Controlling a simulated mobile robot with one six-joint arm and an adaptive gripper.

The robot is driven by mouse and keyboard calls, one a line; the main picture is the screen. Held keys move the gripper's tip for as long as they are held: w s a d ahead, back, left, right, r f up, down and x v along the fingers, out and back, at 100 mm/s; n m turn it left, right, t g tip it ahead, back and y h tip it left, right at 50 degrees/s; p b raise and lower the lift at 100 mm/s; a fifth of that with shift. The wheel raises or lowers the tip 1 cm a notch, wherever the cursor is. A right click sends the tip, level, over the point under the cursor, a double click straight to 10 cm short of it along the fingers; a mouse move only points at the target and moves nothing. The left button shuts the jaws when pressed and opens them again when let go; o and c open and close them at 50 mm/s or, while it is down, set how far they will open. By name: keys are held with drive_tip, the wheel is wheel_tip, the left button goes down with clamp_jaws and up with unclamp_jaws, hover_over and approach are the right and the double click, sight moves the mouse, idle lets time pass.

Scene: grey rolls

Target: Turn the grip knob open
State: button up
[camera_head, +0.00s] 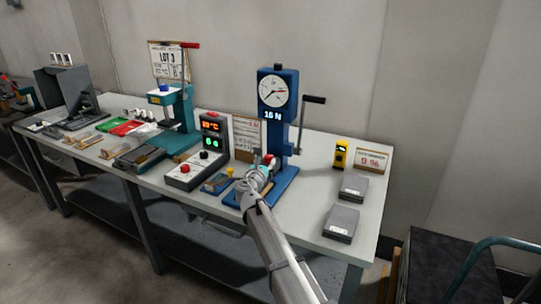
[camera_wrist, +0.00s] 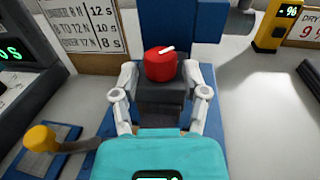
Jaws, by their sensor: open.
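The grip knob (camera_wrist: 161,64) is a red round cap with a white pointer mark, on a dark block at the foot of the blue test stand (camera_wrist: 180,20). In the wrist view the white mark points up and to the right. My gripper (camera_wrist: 160,76) is open, with one finger on each side of the knob and block. Gaps show between the fingers and the knob.
A crank handle (camera_head: 314,100) sticks out right of the stand. A yellow-knobbed lever (camera_wrist: 40,138) lies left of my gripper. A control box (camera_head: 197,170) stands further left. A yellow meter (camera_head: 341,154) and grey boxes (camera_head: 341,222) are at right, with bare tabletop between.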

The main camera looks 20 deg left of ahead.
drive_tip(key=shift+w+a, duration=0.15)
drive_tip(key=shift+w, duration=1.3)
drive_tip(key=shift+w+a, duration=0.1)
drive_tip(key=shift+w, duration=1.3)
clamp_jaws()
